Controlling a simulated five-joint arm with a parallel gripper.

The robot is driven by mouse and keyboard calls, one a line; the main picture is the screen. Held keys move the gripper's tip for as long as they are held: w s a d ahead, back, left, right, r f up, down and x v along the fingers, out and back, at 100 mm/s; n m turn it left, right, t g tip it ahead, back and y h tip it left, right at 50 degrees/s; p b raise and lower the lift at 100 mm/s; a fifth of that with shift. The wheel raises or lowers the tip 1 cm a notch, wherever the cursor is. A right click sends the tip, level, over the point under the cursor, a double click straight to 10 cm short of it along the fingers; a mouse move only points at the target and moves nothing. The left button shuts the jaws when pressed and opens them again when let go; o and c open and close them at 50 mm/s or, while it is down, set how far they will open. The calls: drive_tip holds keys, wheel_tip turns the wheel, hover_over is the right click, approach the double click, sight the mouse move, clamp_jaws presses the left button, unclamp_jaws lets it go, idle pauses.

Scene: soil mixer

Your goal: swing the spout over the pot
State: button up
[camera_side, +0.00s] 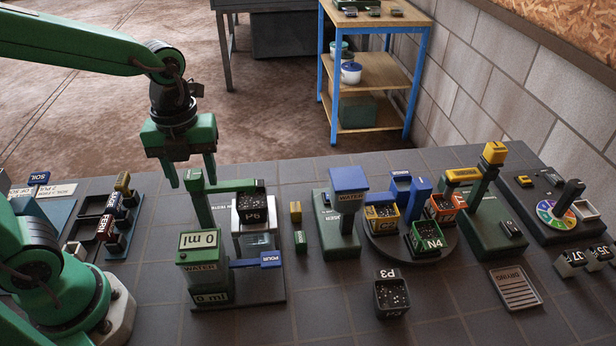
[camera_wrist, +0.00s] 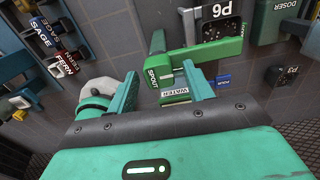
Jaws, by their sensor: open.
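The green spout (camera_side: 228,186) is an arm on an upright green post at the water station. It reaches right to the edge of the black pot labelled P6 (camera_side: 255,214). The pot holds dark soil and stands on a white stand. In the wrist view the spout (camera_wrist: 198,58) runs alongside pot P6 (camera_wrist: 222,24); I cannot tell whether its tip is over the soil. My gripper (camera_side: 190,176) is open, pointing down at the top of the spout post. In the wrist view my gripper (camera_wrist: 160,82) has the SPOUT-labelled end between its fingers, with gaps visible.
The water tank (camera_side: 203,268) reads 0 ml, with a blue POUR lever (camera_side: 258,260) beside it. A blue-topped doser (camera_side: 346,205) stands to the right, then a turntable (camera_side: 400,247) with pots. Pot P3 (camera_side: 391,297) stands in front. A rack of labelled blocks (camera_side: 108,212) is at left.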

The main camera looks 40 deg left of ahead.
drive_tip(key=shift+r, duration=3.9)
drive_tip(key=s+a+n+t, duration=0.2)
drive_tip(key=n, duration=1.1)
drive_tip(key=s+a+f+n+t, duration=0.1)
drive_tip(key=s+a+n+t, duration=0.1)
drive_tip(key=n, duration=1.2)
drive_tip(key=shift+s+a+t, duration=0.3)
drive_tip(key=shift+a+t, duration=0.1)
drive_tip(key=shift+t, duration=0.4)
drive_tip(key=shift+c, duration=0.2)
